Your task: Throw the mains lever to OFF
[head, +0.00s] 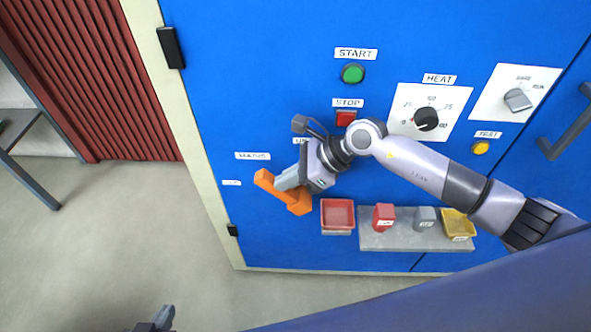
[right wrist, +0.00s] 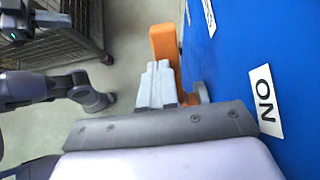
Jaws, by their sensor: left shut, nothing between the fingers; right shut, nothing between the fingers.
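The orange mains lever (head: 299,204) is on the blue cabinet front below the MAINS label (head: 252,155). Its orange end sticks out to the upper left, towards a small label (head: 231,182) too small to read. My right gripper (head: 278,183) is shut and empty, with its fingertips at the lever, overlapping its middle. In the right wrist view the shut fingers (right wrist: 157,68) are beside the orange lever (right wrist: 164,42); I cannot tell whether they touch. An ON label (right wrist: 266,100) is at the right there. My left gripper (head: 163,316) is shut and empty at the bottom edge, away from the cabinet.
The START button (head: 353,73), STOP button (head: 346,118), HEAT dial (head: 426,119) and TEST button (head: 480,148) surround my right arm. A red tray (head: 337,215) and a grey shelf (head: 390,242) with small blocks and a yellow tray are lower right.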

